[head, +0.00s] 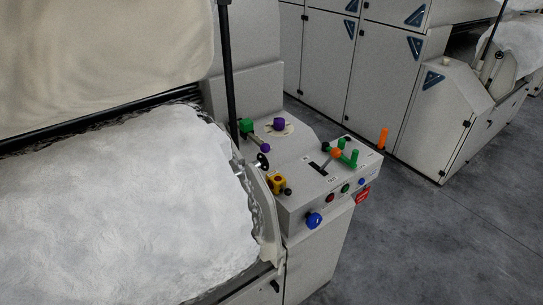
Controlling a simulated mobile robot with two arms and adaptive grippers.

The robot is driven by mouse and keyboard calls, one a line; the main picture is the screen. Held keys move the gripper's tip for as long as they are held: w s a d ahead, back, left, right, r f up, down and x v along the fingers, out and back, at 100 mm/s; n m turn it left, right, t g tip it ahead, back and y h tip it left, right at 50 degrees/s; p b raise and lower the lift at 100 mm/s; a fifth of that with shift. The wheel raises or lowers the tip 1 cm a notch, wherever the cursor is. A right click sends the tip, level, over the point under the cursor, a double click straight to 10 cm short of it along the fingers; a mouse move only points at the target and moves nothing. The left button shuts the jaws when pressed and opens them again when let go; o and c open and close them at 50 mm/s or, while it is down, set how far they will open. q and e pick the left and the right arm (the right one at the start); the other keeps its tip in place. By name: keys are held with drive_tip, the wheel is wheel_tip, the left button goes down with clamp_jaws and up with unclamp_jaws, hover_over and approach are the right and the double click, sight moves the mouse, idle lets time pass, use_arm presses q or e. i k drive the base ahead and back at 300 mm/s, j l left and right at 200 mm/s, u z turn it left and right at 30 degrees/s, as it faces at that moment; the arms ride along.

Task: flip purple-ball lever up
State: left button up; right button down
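The purple-ball lever (266,147) is on the left part of the grey control console. Its short rod runs from beside a green block down and to the right, so the purple ball end hangs lower than the other end. A separate purple knob (279,124) stands on a round pale plate just right of it. Neither of my grippers shows in the head view.
A black post (227,75) rises just left. White fibre (120,205) fills the left; open floor (430,240) lies right.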

sight(265, 148)
drive_tip(key=i+l+u, duration=0.1)
drive_tip(key=u, duration=0.5)
drive_tip(key=i+l+u, duration=0.25)
drive_tip(key=l, duration=0.4)
drive_tip(key=l+u, duration=0.25)
drive_tip(key=l, duration=0.4)
drive_tip(key=i+l+u, duration=0.25)
drive_tip(key=l, duration=1.75)
